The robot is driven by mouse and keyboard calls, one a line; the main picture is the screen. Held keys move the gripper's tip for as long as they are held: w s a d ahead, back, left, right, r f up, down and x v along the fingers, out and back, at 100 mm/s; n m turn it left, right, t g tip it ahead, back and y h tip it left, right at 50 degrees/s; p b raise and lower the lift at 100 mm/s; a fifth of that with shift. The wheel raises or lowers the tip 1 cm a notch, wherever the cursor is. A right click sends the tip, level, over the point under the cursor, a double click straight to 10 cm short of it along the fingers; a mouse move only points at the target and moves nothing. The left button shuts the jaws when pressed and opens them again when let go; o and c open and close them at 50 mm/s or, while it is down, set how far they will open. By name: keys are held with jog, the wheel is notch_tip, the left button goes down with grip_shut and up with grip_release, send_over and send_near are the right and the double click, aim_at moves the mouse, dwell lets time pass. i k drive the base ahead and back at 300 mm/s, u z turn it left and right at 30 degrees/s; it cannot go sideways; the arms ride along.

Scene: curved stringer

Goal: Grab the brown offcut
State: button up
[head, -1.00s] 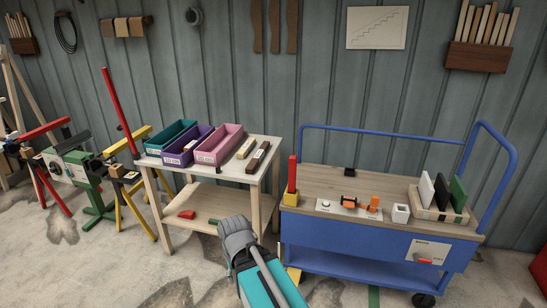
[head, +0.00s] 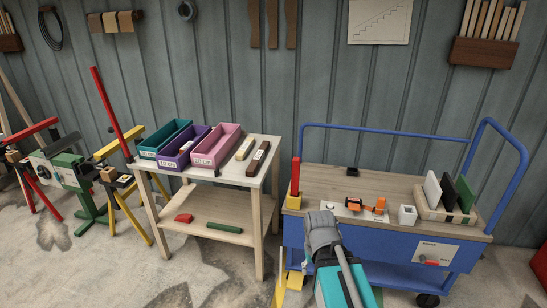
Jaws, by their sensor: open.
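The brown offcut (head: 258,158) is a dark brown bar with a pale label. It lies on the top of the small wooden table (head: 266,180), near its right edge. A cream bar (head: 245,148) with a label lies just to its left, a small gap between them. My arm's grey joint and teal link show at the bottom right of centre, in front of the blue cart and well apart from the offcut. My gripper's fingers do not show in the head view.
Teal (head: 165,139), purple (head: 186,149) and pink (head: 216,149) bins fill the table's left. Its lower shelf holds a red piece (head: 184,218) and a green piece (head: 225,228). A blue cart (head: 390,245) stands to the right, with a floor gap between.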

aim_at(251, 171)
jog(key=z, duration=0.5)
jog(key=i, duration=1)
jog(key=u, duration=0.05)
